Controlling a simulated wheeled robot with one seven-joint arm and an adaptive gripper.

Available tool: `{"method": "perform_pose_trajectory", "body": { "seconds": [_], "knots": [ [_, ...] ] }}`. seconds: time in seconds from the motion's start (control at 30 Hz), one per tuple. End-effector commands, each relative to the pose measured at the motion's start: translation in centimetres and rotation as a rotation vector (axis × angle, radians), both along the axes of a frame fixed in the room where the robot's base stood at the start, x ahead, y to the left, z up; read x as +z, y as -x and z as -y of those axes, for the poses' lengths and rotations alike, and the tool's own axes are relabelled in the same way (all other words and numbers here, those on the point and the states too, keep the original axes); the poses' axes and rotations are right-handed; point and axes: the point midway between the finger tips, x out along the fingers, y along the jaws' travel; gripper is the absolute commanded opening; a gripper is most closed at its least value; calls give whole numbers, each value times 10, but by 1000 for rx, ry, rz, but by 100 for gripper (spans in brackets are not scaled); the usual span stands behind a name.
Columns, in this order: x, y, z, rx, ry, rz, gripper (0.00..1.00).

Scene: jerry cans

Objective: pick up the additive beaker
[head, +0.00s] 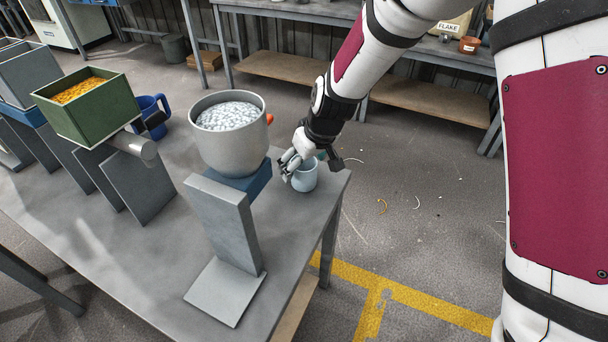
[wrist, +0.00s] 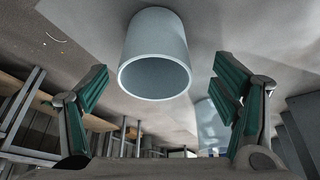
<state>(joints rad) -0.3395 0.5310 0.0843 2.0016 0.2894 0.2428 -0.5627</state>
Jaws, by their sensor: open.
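The additive beaker is a small pale blue-grey cup (head: 305,178) near the right end of the table in the head view. It also shows in the wrist view as a pale cylinder (wrist: 155,50) with its open mouth toward the camera. My gripper (head: 299,163) is at the beaker in the head view and hides part of its rim. In the wrist view its two green-padded fingers (wrist: 165,95) are wide apart, with the beaker between and beyond them. Clear space shows between each finger and the beaker; I see no contact.
A grey pot of whitish pellets (head: 231,140) on a blue-and-grey stand is close left of my gripper. A green bin of orange pellets (head: 88,108) and a blue jug (head: 150,115) are farther left. The grey table (head: 130,255) has bare room in front.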

Motion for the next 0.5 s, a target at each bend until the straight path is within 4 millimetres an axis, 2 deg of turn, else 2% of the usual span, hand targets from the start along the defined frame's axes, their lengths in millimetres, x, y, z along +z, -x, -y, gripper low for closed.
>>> {"method": "perform_pose_trajectory", "body": {
  "seconds": [0.3,0.5],
  "knots": [
    [-40,-15,-7,0,1,-2,81],
    [-47,-18,-9,0,1,-1,81]
  ]
}}
